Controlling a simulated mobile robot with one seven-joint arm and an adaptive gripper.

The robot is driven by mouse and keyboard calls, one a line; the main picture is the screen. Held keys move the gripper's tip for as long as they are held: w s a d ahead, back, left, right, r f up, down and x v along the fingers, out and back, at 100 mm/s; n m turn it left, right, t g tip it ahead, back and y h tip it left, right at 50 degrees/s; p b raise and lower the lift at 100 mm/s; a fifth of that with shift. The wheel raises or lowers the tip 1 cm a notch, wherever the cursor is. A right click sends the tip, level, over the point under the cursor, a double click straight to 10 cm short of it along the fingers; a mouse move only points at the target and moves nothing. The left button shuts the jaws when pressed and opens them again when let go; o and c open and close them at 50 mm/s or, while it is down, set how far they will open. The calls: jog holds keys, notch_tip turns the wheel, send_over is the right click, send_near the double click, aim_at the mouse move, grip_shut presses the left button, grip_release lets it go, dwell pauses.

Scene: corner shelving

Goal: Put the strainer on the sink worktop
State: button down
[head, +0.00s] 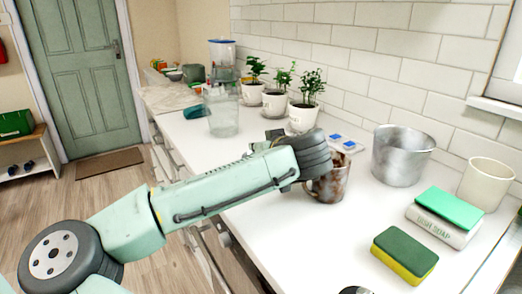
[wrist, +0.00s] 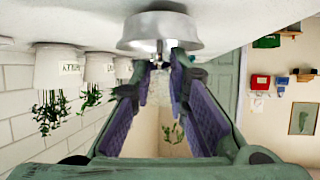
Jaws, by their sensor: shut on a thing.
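The strainer (wrist: 160,34) is a shiny metal bowl shape with a wide rim, seen upside down in the wrist view at the top centre. My gripper (wrist: 160,60) is shut on it, with the fingertips meeting at its rim side. The sink worktop (wrist: 85,20) is the white surface around it there; I cannot tell whether the strainer touches it. In the head view the white worktop (head: 262,215) runs along the tiled wall. My arm crosses over it and hides the strainer and the fingers.
A brown mottled mug (head: 330,186) stands right by my wrist. A metal pot (head: 402,155), cream cup (head: 486,184), soap box (head: 445,216) and sponge (head: 405,255) stand to the right. Potted plants (head: 303,117) and a clear container (head: 222,116) stand beyond my arm. Bare worktop lies in front.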

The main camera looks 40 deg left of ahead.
jog(key=shift+f, duration=0.55)
jog(key=shift+f, duration=0.1)
jog(key=c, duration=1.5)
grip_release()
jog(key=shift+c, duration=0.2)
jog(key=shift+d+r, duration=0.1)
jog(key=shift+r, duration=0.1)
jog(key=b+v, duration=0.3)
jog(key=v, duration=0.9)
